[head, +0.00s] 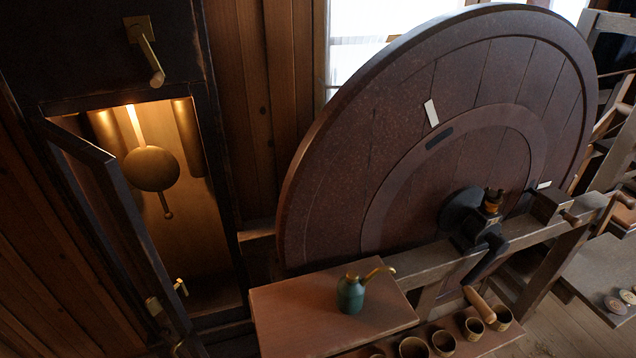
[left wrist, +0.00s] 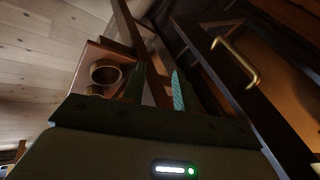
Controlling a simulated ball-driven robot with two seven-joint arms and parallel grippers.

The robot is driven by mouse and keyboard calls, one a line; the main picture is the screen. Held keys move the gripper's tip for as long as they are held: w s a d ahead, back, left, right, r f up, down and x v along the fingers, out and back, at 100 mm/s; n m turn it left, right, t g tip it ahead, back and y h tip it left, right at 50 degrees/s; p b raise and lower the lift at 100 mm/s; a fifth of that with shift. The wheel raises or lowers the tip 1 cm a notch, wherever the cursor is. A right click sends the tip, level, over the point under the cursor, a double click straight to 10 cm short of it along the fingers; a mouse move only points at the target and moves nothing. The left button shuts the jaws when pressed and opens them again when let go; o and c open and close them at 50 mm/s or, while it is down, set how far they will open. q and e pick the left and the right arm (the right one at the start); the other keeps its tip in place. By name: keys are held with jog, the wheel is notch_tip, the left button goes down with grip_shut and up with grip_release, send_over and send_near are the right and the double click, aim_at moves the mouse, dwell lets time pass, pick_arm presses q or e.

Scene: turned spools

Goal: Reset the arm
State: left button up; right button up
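My left gripper (left wrist: 158,84) shows in the left wrist view. Its two fingers stand apart with a gap between them, and I see nothing held there. One finger is dark, the other has a teal ribbed face. The gripper is near the cabinet door, with its gold handle (left wrist: 236,62) at the right of that view. Neither gripper shows in the head view, and my right gripper is in no frame.
An open clock cabinet with a pendulum (head: 151,169) stands at left; its door (head: 115,215) swings outward. A large wooden wheel (head: 330,170) with a crank (head: 480,304) fills the centre. A teal oil can (head: 350,294) stands on a bench (head: 285,318); several small cups sit in front.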

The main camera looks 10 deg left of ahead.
pick_arm(q)
jog(key=s+d+f+n+g+h+b, duration=0.1)
jog(key=s+f+b, duration=0.3)
jog(key=f, duration=0.8)
jog(key=s+d+f+g+h+b, duration=0.1)
jog(key=s+f+b, duration=0.1)
jog(key=s+f, duration=0.65)
jog(key=s+a+f+n+g+b, duration=0.1)
jog(key=s+f+b, duration=0.3)
jog(key=s+f, duration=0.7)
notch_tip(320, 180, down, 3)
jog(key=shift+n+g, duration=0.7)
jog(key=shift+a, duration=0.1)
